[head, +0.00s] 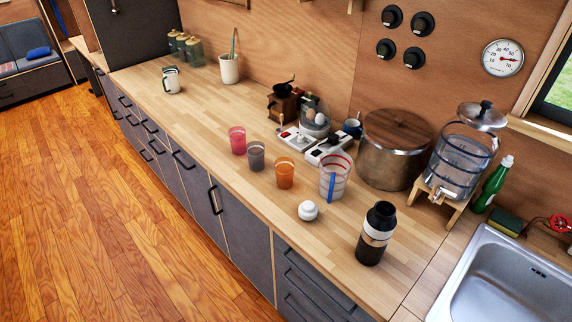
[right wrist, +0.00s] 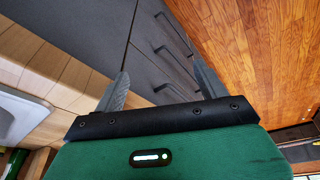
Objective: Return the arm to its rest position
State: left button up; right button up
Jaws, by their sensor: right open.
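My right gripper (right wrist: 161,70) shows in the right wrist view with its two fingers spread apart and nothing between them. Beyond the fingers are the grey cabinet fronts (right wrist: 150,60) with dark handles, and the wood floor (right wrist: 255,50) is to the right. I cannot tell the exact distance from the fingers to the cabinets. Neither of my arms shows in the head view, and my left gripper is not in any view.
A sink (head: 510,285) is at right. The floor (head: 90,200) is clear.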

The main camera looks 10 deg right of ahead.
notch_tip(320, 180, down, 32)
jog(key=s+g+b, duration=0.1)
jog(key=s+b, duration=0.2)
jog(key=b, duration=0.2)
jog(key=s+d+f+b, duration=0.1)
jog(key=s+f+b, duration=0.1)
jog(key=s+f, duration=0.7)
jog(key=s+d+f+g+b, duration=0.1)
jog(key=s+d+f, duration=0.1)
jog(key=s+f, duration=0.7)
notch_tip(320, 180, down, 4)
jog(key=shift+d+f+b, duration=0.2)
jog(key=shift+d+b, duration=0.1)
jog(key=shift+b, duration=0.1)
